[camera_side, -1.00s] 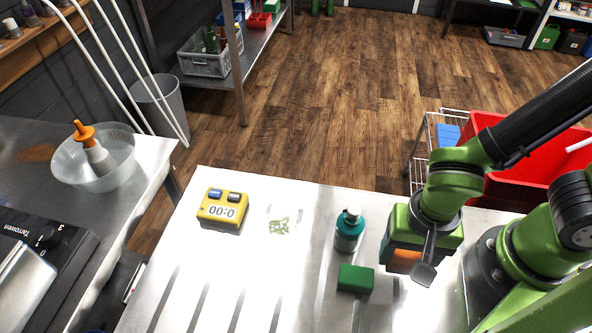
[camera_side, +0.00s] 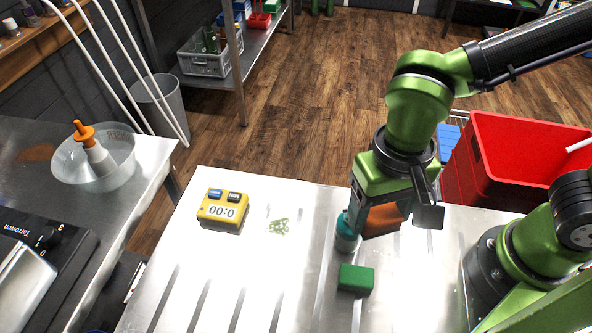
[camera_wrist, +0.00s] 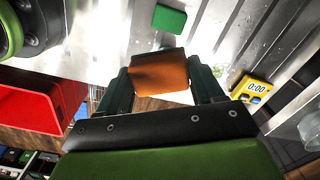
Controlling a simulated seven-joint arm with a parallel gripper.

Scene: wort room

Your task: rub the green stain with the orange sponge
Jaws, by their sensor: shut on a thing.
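The green stain (camera_side: 279,226) is a small patch of scribbled marks on the metal table, right of the yellow timer in the side view. My gripper (camera_side: 384,222) is shut on the orange sponge (camera_side: 383,218) and appears to hold it above the table, to the right of the stain. In the wrist view the orange sponge (camera_wrist: 159,74) sits between the two dark fingers of my gripper (camera_wrist: 160,80). The stain cannot be made out in the wrist view.
A green block (camera_side: 356,278) lies in front. A yellow timer (camera_side: 222,207) stands left of the stain. A red bin (camera_side: 500,165) is beyond the table's right side. The table between timer and bottle is otherwise clear.

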